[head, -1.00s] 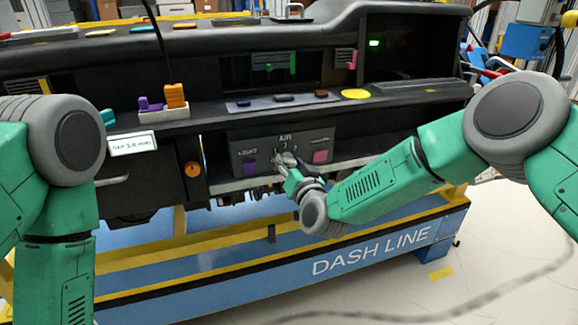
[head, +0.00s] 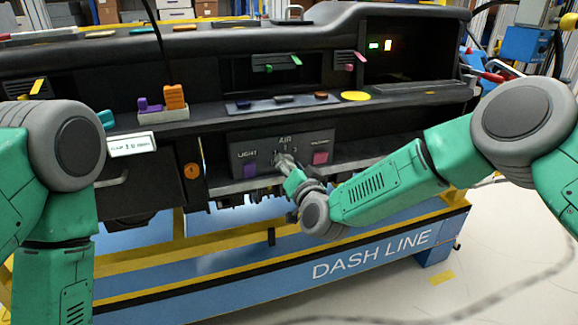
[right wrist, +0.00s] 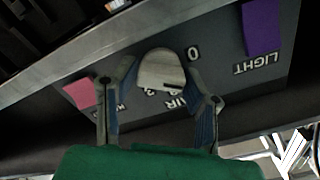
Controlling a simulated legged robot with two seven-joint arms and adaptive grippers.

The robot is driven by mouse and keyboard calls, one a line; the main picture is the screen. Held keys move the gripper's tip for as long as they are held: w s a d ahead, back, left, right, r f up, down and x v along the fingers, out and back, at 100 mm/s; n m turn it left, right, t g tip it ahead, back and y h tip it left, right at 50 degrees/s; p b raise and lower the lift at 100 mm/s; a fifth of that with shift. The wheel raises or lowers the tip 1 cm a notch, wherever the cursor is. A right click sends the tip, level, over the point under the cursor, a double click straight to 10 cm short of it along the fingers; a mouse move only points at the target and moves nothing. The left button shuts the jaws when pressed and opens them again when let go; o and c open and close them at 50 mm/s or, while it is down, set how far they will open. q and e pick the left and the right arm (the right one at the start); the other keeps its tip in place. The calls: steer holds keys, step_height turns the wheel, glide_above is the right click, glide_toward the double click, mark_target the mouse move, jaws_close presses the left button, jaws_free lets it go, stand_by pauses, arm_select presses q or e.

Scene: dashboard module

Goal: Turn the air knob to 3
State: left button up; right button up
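The air knob (right wrist: 160,70), a pale rounded knob, sits on the grey control panel (head: 240,140) under the word AIR. My left gripper is out of view; only the left arm shows.
A purple button (head: 250,170) by LIGHT and a pink button (head: 320,158) flank the knob. A shelf edge (head: 235,185) runs just below the panel. A small white sign (head: 132,144) stands to the left. Green (head: 374,45) and orange (head: 388,45) lights glow at upper right.

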steer(key=shift+o, duration=0.7)
steer(key=shift+s, duration=0.15)
steer(key=v, duration=1.1)
steer(key=shift+s+d, duration=0.2)
steer(key=shift+s, duration=0.05)
